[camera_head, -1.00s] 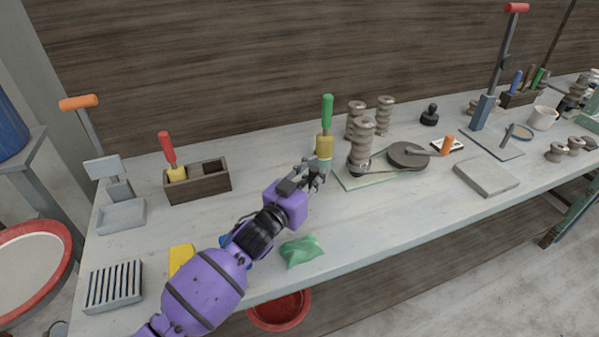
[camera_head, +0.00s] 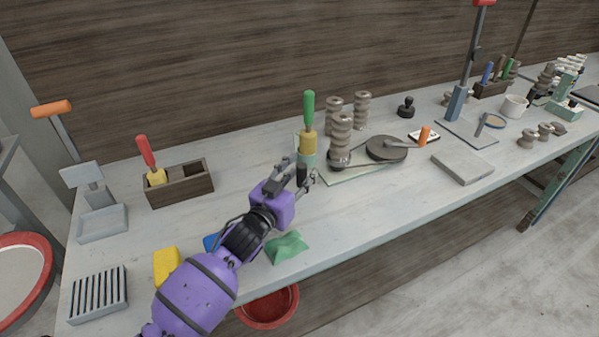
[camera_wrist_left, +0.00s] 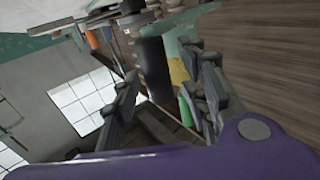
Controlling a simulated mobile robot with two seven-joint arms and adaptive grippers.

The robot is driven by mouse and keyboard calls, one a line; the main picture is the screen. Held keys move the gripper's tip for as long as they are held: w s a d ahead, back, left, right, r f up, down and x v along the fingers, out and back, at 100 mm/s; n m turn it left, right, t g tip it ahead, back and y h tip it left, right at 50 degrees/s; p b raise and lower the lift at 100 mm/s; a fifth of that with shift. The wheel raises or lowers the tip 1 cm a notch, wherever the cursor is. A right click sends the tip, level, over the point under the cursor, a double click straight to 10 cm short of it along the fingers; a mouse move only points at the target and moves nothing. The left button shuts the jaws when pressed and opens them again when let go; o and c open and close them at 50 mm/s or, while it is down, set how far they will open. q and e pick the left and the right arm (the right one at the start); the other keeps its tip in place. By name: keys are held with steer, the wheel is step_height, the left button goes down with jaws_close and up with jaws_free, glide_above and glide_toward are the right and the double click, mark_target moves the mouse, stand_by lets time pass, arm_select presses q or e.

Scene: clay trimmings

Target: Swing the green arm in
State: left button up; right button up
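A green handle (camera_head: 309,108) stands upright on a yellow collar (camera_head: 308,143) above a pale teal base on the bench. The green handle also shows in the left wrist view (camera_wrist_left: 185,110), beside the yellow collar (camera_wrist_left: 177,70). A black upright cylinder (camera_head: 301,171) stands just in front of the base. In the left wrist view the black cylinder (camera_wrist_left: 154,68) appears between the spread fingers, with a visible gap on its right. My left gripper (camera_head: 304,181) is open in front of the green-handled piece; I cannot tell whether it touches the cylinder. My right gripper is out of view.
Stacked grey spools (camera_head: 341,135) and a dark disc with an orange-handled arm (camera_head: 424,136) stand to the right. A wooden box (camera_head: 181,189) with a red-handled tool is left. Bench surface (camera_head: 375,205) right of the gripper is clear.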

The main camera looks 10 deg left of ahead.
arm_select(q)
steer(key=shift+w+a, duration=0.1)
steer(key=shift+w, duration=0.05)
steer(key=v, duration=0.7)
steer(key=shift+s, duration=0.35)
